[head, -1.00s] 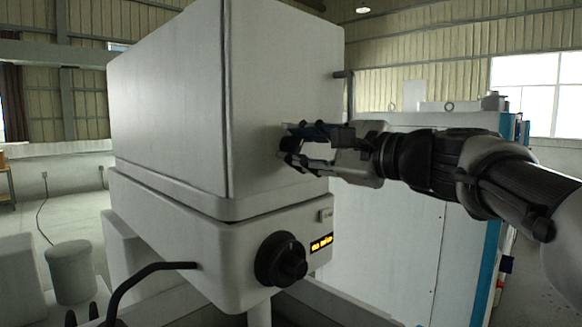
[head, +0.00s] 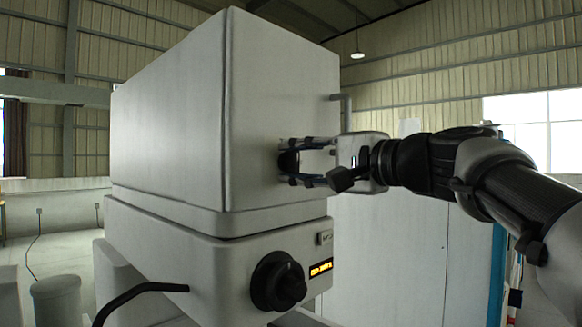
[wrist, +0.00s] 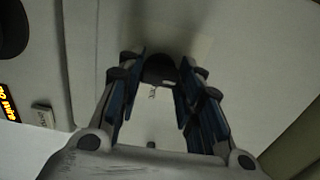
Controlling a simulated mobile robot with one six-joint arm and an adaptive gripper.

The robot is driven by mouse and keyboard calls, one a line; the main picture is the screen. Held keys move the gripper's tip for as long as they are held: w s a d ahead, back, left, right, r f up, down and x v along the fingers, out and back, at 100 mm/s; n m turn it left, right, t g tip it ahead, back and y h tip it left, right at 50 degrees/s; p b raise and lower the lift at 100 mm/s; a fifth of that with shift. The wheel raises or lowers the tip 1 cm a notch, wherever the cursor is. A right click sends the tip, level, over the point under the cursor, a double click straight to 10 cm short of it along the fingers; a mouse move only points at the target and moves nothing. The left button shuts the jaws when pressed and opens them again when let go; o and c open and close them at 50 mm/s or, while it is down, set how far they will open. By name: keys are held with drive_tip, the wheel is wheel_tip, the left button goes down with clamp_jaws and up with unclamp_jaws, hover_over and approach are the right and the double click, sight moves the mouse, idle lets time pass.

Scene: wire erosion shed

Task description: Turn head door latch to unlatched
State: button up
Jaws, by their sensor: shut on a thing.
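The head door (head: 275,85) is the pale front panel of a large light-grey box. Its latch (wrist: 158,70) is a small dark knob low on that panel, mostly covered by my fingers in the head view. My gripper (head: 288,161) reaches in from the right and is shut on the latch. In the wrist view my gripper (wrist: 158,76) has its blue-padded fingers on either side of the dark knob. I cannot tell the latch's exact angle. The door lies flush with the box.
Below the door, the lower housing has a large black knob (head: 278,282), a lit amber display (head: 320,269) and a small button (head: 325,238). A bent black rod (head: 140,292) stands at the lower left. A large pale cabinet (head: 400,240) stands behind my arm.

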idle(0.3)
drive_tip(key=o, duration=1.1)
drive_tip(key=shift+c, duration=0.2)
drive_tip(key=v, duration=1.2)
